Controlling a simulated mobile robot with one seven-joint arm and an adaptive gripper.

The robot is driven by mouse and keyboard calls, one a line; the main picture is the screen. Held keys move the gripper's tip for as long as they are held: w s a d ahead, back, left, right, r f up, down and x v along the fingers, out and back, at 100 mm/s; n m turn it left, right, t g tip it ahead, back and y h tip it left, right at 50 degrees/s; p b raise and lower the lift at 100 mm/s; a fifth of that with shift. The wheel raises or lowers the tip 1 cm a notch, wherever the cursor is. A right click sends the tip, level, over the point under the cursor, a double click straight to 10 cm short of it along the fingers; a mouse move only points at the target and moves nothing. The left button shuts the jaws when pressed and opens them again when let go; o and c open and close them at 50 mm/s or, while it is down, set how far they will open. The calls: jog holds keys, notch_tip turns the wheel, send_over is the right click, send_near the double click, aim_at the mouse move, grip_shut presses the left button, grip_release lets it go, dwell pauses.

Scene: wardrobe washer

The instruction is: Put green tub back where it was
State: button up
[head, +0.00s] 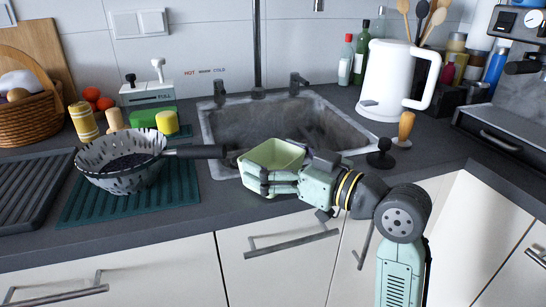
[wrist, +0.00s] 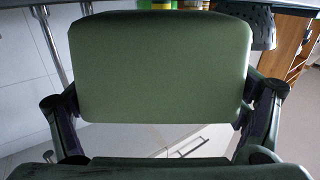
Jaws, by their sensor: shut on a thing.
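The green tub (head: 276,152) is pale green and rectangular, with its open top facing up in the head view. My gripper (head: 262,179) is shut on the tub's near side, just in front of the sink (head: 230,120) and above the counter edge. In the wrist view the tub (wrist: 160,68) fills the middle as a flat green face, with my gripper's fingers (wrist: 160,118) on both sides of it. Whether the tub touches the counter cannot be told.
A grey colander (head: 110,180) stands on a teal mat (head: 185,196) left of the tub, and a dark pan handle (head: 195,152) reaches toward the tub. A white kettle (head: 388,80), a black-based wooden-handled tool (head: 405,125) and a black knob-topped item (head: 381,155) stand to the right.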

jog(key=shift+f+b, duration=0.4)
jog(key=shift+b, duration=0.05)
jog(key=o, duration=0.9)
jog(key=v, duration=1.2)
jog(key=shift+f, duration=0.1)
